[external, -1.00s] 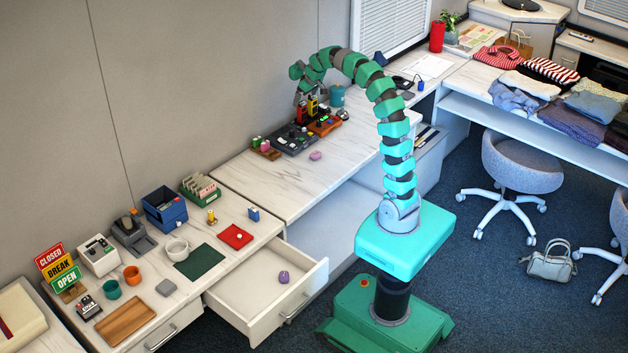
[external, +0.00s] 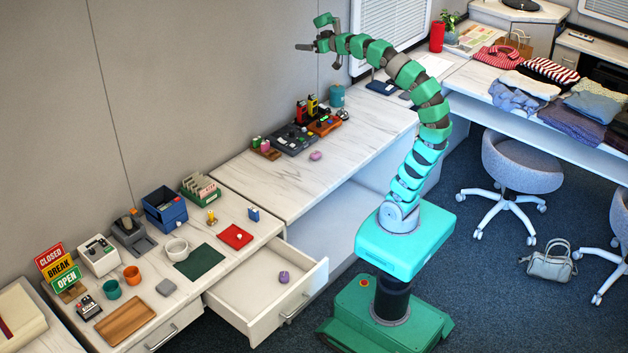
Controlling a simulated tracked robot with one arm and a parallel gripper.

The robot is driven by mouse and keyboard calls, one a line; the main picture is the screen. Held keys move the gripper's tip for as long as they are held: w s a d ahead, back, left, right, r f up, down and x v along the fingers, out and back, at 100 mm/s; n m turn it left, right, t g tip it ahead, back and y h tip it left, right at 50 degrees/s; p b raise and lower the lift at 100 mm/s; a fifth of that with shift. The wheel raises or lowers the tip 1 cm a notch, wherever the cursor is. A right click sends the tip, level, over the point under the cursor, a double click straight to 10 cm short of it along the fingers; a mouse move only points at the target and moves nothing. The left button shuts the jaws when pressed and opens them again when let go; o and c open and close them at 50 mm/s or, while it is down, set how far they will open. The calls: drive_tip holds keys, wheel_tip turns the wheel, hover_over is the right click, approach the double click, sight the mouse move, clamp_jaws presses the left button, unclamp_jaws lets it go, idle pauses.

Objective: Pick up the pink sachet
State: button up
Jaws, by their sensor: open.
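A small pink lump (external: 316,155), which looks like the pink sachet, lies on the white marbled counter in front of the dark dock. Another small pink item (external: 265,145) sits on a little wooden stand to its left. A purple lump (external: 284,277) lies in the open drawer. My gripper (external: 302,47) is raised high against the wall, well above the counter and apart from all of these. It is open and I see nothing in it.
A dark dock (external: 291,139) and an orange tray (external: 325,125) with red and yellow handsets stand at the back of the counter. A teal canister (external: 337,95) is behind them. The counter's front half is clear. The drawer (external: 262,300) juts out at lower left.

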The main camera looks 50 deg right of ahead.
drive_tip(key=c, duration=0.5)
